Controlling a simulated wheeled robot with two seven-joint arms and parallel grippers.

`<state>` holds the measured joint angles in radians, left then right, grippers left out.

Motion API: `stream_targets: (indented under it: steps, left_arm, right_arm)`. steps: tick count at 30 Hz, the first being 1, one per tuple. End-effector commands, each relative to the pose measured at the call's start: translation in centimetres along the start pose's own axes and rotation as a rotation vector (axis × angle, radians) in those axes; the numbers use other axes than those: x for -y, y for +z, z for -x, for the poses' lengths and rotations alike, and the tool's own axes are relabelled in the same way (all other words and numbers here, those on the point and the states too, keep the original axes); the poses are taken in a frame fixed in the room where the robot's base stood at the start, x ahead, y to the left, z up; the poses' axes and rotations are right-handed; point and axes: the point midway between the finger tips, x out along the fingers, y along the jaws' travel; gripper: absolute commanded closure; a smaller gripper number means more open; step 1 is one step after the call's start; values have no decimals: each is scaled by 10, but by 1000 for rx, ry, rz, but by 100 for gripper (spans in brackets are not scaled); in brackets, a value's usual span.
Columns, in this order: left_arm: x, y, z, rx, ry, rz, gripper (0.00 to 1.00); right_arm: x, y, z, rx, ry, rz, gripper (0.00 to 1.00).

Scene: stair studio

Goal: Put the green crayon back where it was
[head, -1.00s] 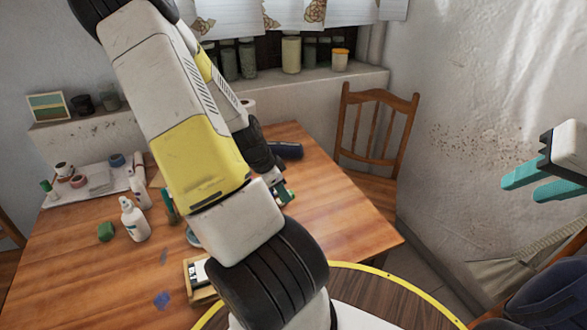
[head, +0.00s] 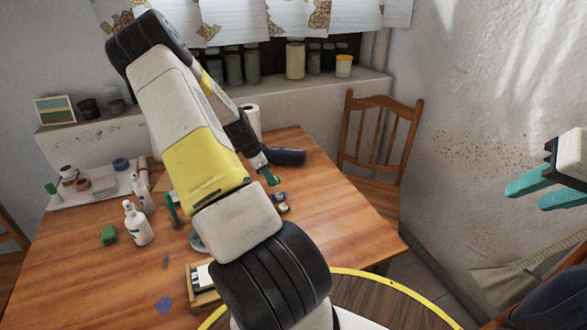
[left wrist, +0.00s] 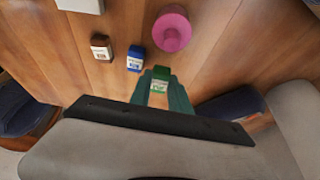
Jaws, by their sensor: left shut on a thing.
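The green crayon (left wrist: 160,77), a small block with a pale label, is between the teal fingertips of my left gripper (left wrist: 159,88), which is shut on it. In the head view my left gripper (head: 264,170) holds the green crayon (head: 271,179) over the right part of the table, apparently above the top. A blue block (left wrist: 135,58) and a brown block (left wrist: 101,47) with similar labels stand beside it in the wrist view. The blue block (head: 279,197) and brown block (head: 284,208) also show in the head view. My right gripper (head: 545,192) is open and empty at the right edge.
A pink round thing (left wrist: 172,28) stands close beyond the crayon. A dark blue roll (head: 288,156) lies near the table's back edge. A white bottle (head: 137,226), a green block (head: 109,235) and craft items occupy the left side. The table's right front (head: 335,222) is clear.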

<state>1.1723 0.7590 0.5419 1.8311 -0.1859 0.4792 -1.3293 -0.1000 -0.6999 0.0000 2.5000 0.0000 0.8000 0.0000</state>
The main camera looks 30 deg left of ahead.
Motion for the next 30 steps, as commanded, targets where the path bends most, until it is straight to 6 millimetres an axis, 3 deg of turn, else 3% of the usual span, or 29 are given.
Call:
stream_targets:
  steps: [3, 9, 20, 21, 23, 24, 30]
  left_arm:
    - [10, -1, -2, 0, -1, 0, 100]
    - [7, 11, -32, 0, 2, 1, 100]
    - [8, 13, -36, 0, 0, 0, 100]
    - [8, 13, -36, 0, -1, 0, 72]
    - [8, 13, -36, 0, -1, 0, 60]
    - [8, 13, -36, 0, -1, 0, 56]
    - [8, 13, -35, 0, -1, 0, 56]
  right_arm:
    - [0, 0, 0, 0, 0, 0, 64]
    - [0, 0, 0, 0, 0, 0, 64]
    - [0, 0, 0, 0, 0, 0, 64]
    - [0, 0, 0, 0, 0, 0, 64]
    - [0, 0, 0, 0, 0, 0, 64]
    - [0, 0, 0, 0, 0, 0, 64]
    - [0, 0, 0, 0, 0, 0, 64]
